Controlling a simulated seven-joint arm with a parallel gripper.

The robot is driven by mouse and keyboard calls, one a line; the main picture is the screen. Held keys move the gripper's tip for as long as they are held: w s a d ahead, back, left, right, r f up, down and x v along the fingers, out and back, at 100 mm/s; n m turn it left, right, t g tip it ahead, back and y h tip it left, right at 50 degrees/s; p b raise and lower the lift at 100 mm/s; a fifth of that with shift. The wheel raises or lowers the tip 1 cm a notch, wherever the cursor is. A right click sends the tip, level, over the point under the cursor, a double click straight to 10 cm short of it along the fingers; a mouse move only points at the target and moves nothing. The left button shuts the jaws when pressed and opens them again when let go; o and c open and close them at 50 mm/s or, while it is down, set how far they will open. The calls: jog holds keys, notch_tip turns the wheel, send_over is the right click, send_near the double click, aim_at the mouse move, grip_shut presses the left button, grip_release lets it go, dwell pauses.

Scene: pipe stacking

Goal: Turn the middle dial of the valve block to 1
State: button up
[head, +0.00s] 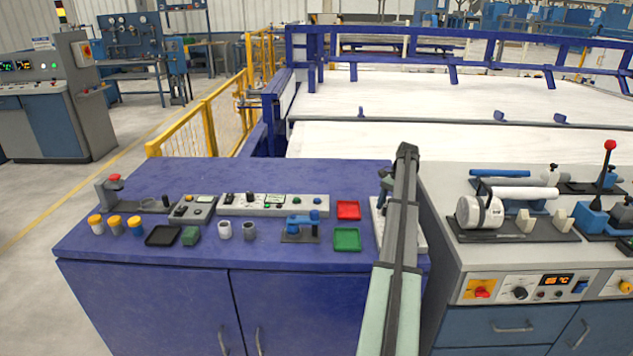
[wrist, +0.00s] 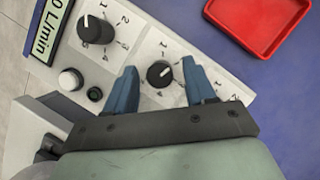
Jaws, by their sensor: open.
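The valve block (wrist: 135,50) is a light panel set at a slant in the wrist view. In the head view its pale edge (head: 419,240) shows beside my arm, which hides most of it. The middle dial (wrist: 160,73) is small, round and black, with printed numbers around it partly covered by my fingers. I cannot read its setting surely. My gripper (wrist: 159,70) is open, with one blue finger on each side of this dial. I cannot tell whether they touch it. A larger black dial (wrist: 97,29) with a white pointer line sits to the left. Another dial's numbers show at right; its knob is hidden.
A white button (wrist: 70,79) and a small dark green button (wrist: 95,94) are on the panel. A red tray (wrist: 262,24) lies on the blue bench (head: 150,240), with a green tray (head: 347,238) nearby. A second bench (head: 440,220) stands to the right.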

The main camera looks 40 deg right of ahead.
jog(key=m+t, duration=0.1)
jog(key=m, duration=0.2)
jog(key=m+t, duration=0.1)
jog(key=m, duration=0.3)
jog(key=shift+s+a+t+h, duration=0.2)
jog(key=shift+t+h, duration=0.1)
jog(key=shift+h, duration=0.1)
jog(key=m+t+h, duration=0.1)
jog(key=m, duration=0.3)
jog(key=shift+a+m, duration=0.1)
jog(key=shift+m, duration=0.3)
jog(key=shift+s+r+m+h, duration=0.1)
jog(key=shift+r+m+h, duration=0.15)
jog(key=shift+m+h, duration=0.05)
jog(key=v, duration=1.4)
jog(key=w+a+f+n, duration=0.1)
jog(key=w+a+n, duration=0.1)
jog(key=w+a, duration=0.4)
jog(key=w+a+f+n+t, duration=0.1)
jog(key=w+a, duration=0.5)
jog(key=w, duration=0.7)
jog(key=w+a+f+n+t, duration=0.1)
jog(key=w+a+f+n, duration=0.2)
jog(key=w+a+n, duration=0.2)
jog(key=w+a, duration=0.2)
jog(key=w, duration=0.2)
jog(key=shift+w+f, duration=0.15)
jog(key=shift+w, duration=0.25)
